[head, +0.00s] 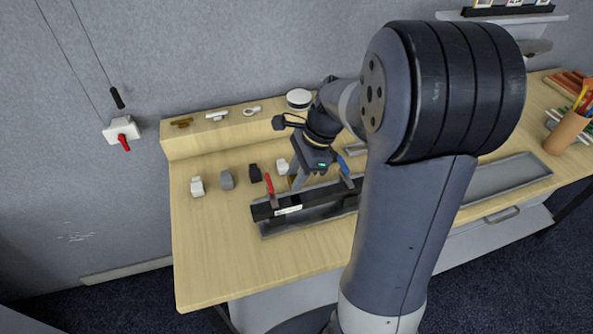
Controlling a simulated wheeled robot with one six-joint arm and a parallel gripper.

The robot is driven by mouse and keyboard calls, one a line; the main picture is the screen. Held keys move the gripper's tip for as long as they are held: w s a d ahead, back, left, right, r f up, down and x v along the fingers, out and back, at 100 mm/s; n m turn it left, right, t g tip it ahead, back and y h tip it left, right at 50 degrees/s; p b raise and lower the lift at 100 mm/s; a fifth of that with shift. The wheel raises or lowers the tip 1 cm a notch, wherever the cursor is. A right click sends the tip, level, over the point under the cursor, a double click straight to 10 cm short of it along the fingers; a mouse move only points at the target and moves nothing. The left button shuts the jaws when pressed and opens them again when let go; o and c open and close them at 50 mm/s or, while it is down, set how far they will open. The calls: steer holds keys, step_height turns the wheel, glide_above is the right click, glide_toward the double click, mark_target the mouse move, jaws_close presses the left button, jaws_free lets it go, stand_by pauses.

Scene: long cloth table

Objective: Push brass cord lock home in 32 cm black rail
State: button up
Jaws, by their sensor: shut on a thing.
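The black rail (324,199) lies along a grey tray on the wooden table, with a white label near its left end. My gripper (297,182) points down at the rail's back edge, between a red-handled clamp (269,186) and a blue-handled clamp (344,166). It is shut on a small brass-coloured piece, the brass cord lock (291,181), which shows only as a sliver beside the fingers. I cannot tell whether the lock touches the rail or how deep it sits. My arm hides the rail's right end.
A back ledge (200,141) carries small fittings and a round white object (299,98). A pen cup (567,132) stands at far right. The table's front left is clear.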

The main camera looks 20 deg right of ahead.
steer(key=shift+f+b, duration=0.85)
steer(key=shift+f, duration=0.8)
steer(key=shift+p, duration=0.7)
stand_by(0.3)
steer(key=shift+f+b, duration=0.95)
steer(key=shift+f, duration=0.45)
steer(key=o, duration=1.1)
steer(key=shift+c, duration=0.2)
steer(key=shift+r, duration=0.1)
steer(key=v, duration=1)
steer(key=shift+d+r, duration=0.25)
steer(key=shift+r, duration=0.05)
steer(key=shift+f, duration=0.1)
